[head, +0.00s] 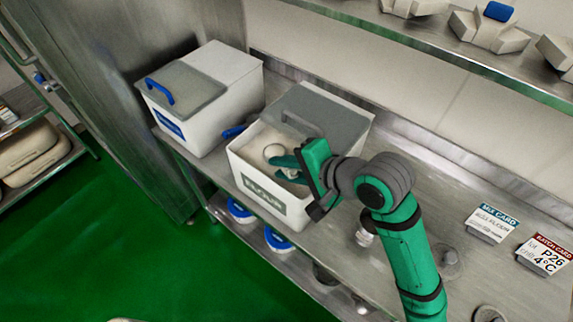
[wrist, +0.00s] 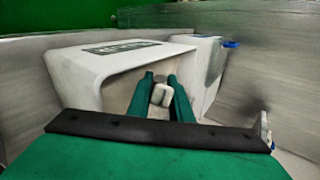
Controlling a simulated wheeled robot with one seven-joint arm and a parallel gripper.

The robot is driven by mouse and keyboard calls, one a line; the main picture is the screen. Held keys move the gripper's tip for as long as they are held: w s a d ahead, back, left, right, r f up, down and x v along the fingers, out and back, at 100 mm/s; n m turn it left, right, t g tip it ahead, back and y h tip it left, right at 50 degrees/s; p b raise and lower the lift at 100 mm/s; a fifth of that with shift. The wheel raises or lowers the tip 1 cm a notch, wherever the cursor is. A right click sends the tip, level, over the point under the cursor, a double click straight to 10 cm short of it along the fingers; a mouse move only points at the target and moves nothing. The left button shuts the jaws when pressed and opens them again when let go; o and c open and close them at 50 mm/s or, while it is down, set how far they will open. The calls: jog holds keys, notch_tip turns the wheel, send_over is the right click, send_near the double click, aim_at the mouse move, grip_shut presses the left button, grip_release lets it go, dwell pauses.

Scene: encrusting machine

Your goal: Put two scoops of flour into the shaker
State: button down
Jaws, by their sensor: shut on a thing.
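The white flour bin (head: 277,207) stands open on the steel counter, its grey lid pushed back and pale flour (head: 258,143) inside. My gripper (head: 284,163) reaches into the bin's opening from the right. It is shut on a small pale piece, seemingly the scoop (head: 273,152), whose rounded end shows beside the fingertips at the flour. In the wrist view, the green fingers (wrist: 164,90) hold the pale scoop handle (wrist: 160,95) between them, with the bin (wrist: 85,77) around. A small jar, possibly the shaker (head: 366,234), stands right of the bin, partly hidden by my arm.
A second white bin (head: 215,100) with a blue-handled lid stands at left. Mix card (head: 491,222) and batch card (head: 544,255) stand on the right. A clear round container (head: 447,262) is beside my arm. Blue-lidded tubs (head: 278,240) sit below the counter.

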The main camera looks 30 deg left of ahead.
jog(key=shift+s+d+r+y, duration=0.1)
jog(key=shift+s+r+y, duration=0.05)
jog(key=shift+y, duration=0.15)
jog(key=shift+d+r+t, duration=0.15)
jog(key=shift+r+t, duration=0.05)
jog(key=shift+t, duration=0.1)
jog(key=shift+r, duration=0.95)
jog(key=shift+s+r+y, duration=0.25)
jog(key=shift+r+y, duration=0.05)
jog(key=shift+r, duration=0.15)
jog(key=shift+d+r, duration=0.25)
jog(key=shift+r, duration=0.5)
jog(key=shift+s+r+n, duration=0.2)
jog(key=shift+r+n, duration=0.1)
jog(key=shift+r, duration=0.95)
jog(key=shift+w+d+r, duration=0.1)
jog(key=shift+d+r, duration=0.05)
jog(key=shift+r, duration=0.3)
jog(key=shift+s+r+y, duration=0.2)
jog(key=shift+r+y, duration=0.1)
jog(key=shift+r, duration=0.15)
jog(key=shift+d+r+t, duration=0.2)
jog(key=shift+r+t, duration=0.1)
jog(key=shift+r, duration=0.2)
jog(key=shift+s+r, duration=0.1)
jog(key=shift+a, duration=0.15)
